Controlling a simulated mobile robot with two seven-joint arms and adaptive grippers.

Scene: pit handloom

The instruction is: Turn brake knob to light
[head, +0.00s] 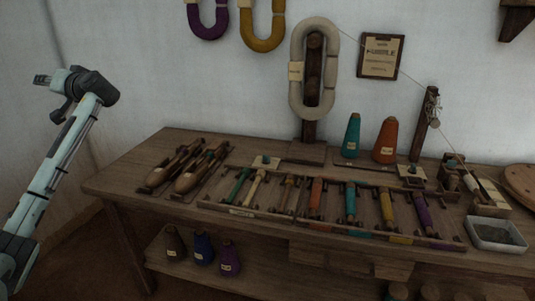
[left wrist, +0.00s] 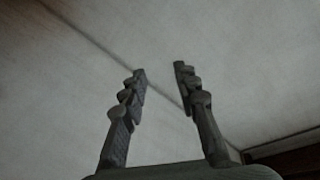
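My left gripper (head: 47,95) is raised at the far left in the head view, well apart from the bench. In the left wrist view its two fingers (left wrist: 160,75) stand apart with only bare wall between them, so it is open and empty. My right gripper is not in view.
The wooden bench (head: 130,178) holds shuttles (head: 185,170), a tray of coloured bobbins (head: 290,212), teal (head: 351,136) and orange (head: 386,140) cones, and a metal tray (head: 497,234). A yarn hank (head: 297,45) hangs on a post. A thread runs from it past a right post (head: 424,125).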

